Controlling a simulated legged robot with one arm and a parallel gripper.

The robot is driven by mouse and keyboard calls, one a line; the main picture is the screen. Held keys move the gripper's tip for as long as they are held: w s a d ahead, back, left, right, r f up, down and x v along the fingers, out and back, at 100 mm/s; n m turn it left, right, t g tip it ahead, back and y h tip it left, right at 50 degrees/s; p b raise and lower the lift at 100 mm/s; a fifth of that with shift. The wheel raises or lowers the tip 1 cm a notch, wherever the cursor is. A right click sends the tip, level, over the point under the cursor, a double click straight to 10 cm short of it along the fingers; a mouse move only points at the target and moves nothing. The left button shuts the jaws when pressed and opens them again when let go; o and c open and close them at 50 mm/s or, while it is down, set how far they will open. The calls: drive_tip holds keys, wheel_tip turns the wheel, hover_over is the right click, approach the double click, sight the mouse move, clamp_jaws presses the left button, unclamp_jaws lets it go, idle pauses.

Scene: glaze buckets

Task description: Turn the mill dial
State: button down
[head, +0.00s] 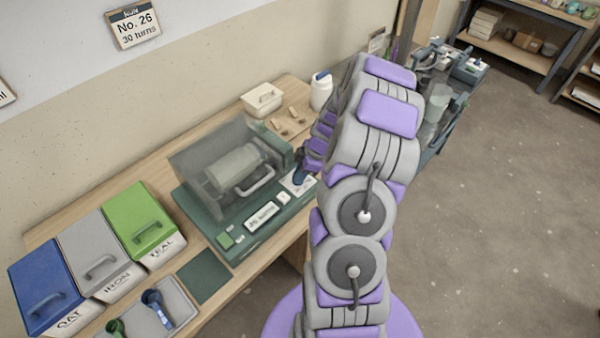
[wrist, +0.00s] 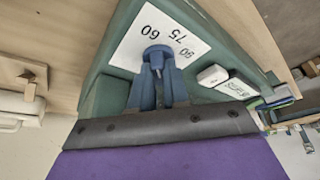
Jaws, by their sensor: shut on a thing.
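The mill (head: 187,202) is a dark green machine on the wooden bench, with a clear cover over a pale drum. Its dial (wrist: 155,52) is a small blue knob on a white plate (wrist: 187,30), where 60, 75 and 90 can be read upside down in the wrist view. My gripper (wrist: 158,74) is shut on the dial, its two blue-grey fingers around the knob. In the head view my gripper (head: 301,174) is at the mill's right end, and my arm hides part of that area. The dial's pointer setting cannot be told.
Blue (head: 42,284), grey (head: 93,252) and green (head: 138,219) lidded bins stand left of the mill. A tray (head: 178,296) with scoops lies before them. A white tub (head: 262,99) and jar (head: 321,91) stand behind. A sign (head: 134,24) reads No. 26, 30 turns.

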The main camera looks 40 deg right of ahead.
drive_tip(key=m, duration=0.3)
drive_tip(key=shift+r+t+h, duration=0.1)
drive_tip(key=shift+t+h, duration=0.2)
drive_tip(key=shift+t, duration=0.1)
drive_tip(key=m+h+p, duration=0.1)
drive_tip(key=m, duration=0.2)
drive_tip(key=shift+a+m+t+p, duration=0.1)
drive_tip(key=shift+m+t+p, duration=0.2)
drive_tip(key=shift+t+p, duration=0.1)
drive_tip(key=m+h+p, duration=0.1)
drive_tip(key=m+p, duration=0.1)
drive_tip(key=m+h+p, duration=0.1)
drive_tip(key=m+p, duration=0.1)
drive_tip(key=m, duration=0.1)
drive_tip(key=shift+a+r, duration=0.15)
drive_tip(key=shift+a, duration=0.05)
drive_tip(key=m+h+p, duration=0.1)
drive_tip(key=m+p, duration=0.3)
drive_tip(key=shift+h, duration=0.4)
drive_tip(key=m+g+h+p, duration=0.1)
drive_tip(key=m+p, duration=0.2)
drive_tip(key=p, duration=0.1)
drive_tip(key=shift+w+a+m, duration=0.1)
drive_tip(key=shift+m, duration=0.3)
drive_tip(key=shift+f, duration=0.2)
drive_tip(key=c, duration=1.1)
unclamp_jaws()
drive_tip(key=shift+c, duration=0.2)
